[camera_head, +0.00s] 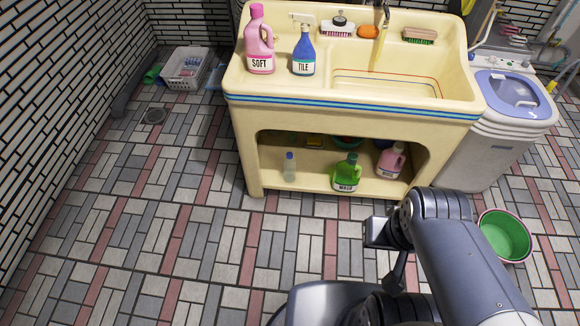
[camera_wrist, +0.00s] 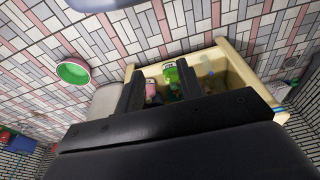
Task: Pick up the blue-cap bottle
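The blue-cap bottle (camera_head: 290,168) is small and clear and stands upright on the lower shelf of the cream sink unit (camera_head: 245,140), at the left of the opening. In the wrist view a small blue spot (camera_wrist: 211,73), probably its cap, shows right of the fingers; its body is unclear there. My gripper (camera_wrist: 160,72) is open, its two dark fingers apart with nothing held between them. In the head view my arm is at the lower right, in front of the unit and well away from the bottle; the fingertips cannot be made out there.
A green bottle (camera_head: 347,174) and a pink bottle (camera_head: 390,160) stand on the same shelf, to the right. A green basin (camera_head: 505,236) sits on the floor at the right. A washing machine (camera_head: 500,110) adjoins the unit. The tiled floor in front of the shelf's left side is clear.

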